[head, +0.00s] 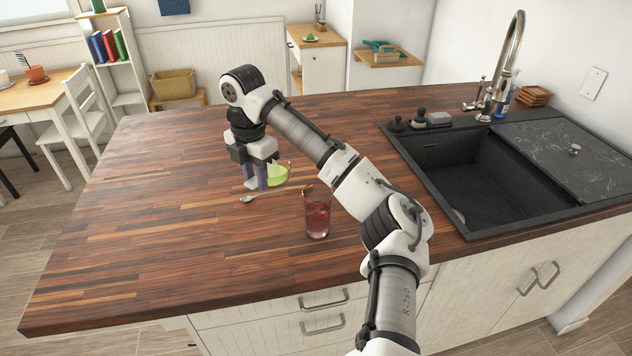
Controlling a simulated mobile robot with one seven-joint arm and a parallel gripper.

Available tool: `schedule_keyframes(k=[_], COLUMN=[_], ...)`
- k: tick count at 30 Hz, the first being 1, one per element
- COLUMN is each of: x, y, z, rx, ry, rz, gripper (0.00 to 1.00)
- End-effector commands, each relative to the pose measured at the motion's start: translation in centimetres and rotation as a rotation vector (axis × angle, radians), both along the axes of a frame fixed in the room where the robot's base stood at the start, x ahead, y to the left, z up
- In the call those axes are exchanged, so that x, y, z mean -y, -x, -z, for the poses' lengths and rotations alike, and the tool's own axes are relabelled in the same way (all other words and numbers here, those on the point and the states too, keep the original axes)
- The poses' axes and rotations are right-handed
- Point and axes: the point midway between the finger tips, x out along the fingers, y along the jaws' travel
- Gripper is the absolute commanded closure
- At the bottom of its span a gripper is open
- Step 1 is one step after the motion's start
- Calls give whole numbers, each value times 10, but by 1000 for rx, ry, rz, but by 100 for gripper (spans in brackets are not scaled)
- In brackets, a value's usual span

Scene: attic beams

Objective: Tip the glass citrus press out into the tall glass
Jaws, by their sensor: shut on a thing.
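The glass citrus press (279,176) is a small yellow-green glass dish, on or just above the wooden counter near its middle. My gripper (257,178) points down at its left side, shut on it, with purple finger pads. The fingers hide the press's left part, and I cannot tell whether it touches the counter. It looks roughly level. The tall glass (317,218) stands upright on the counter, nearer to me and right of the press, with red contents in it. My forearm passes just above and behind the glass.
A spoon (257,198) lies on the counter just in front of the gripper. A dark sink (470,175) with a tall faucet (507,65) is at the right, with small items on its back ledge. The counter's left half (130,230) is clear.

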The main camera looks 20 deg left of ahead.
Motion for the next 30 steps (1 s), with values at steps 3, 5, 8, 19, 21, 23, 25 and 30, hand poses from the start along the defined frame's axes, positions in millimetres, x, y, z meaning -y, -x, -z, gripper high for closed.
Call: schedule_keyframes(k=[3, 5, 8, 19, 21, 23, 25, 30], x=[0, 0, 0, 5, 8, 12, 15, 26], y=[0, 0, 0, 2, 2, 3, 5, 8], z=[-1, -1, -1, -2, -3, -4, -5, -10], rx=[1, 1, 1, 14, 20, 27, 37, 66], ry=[-1, -1, -1, -48, -74, -101, -138, -244], rz=[0, 0, 0, -1, 1, 2, -1, 1], gripper=[100, 100, 100, 100, 100, 100, 100, 100])
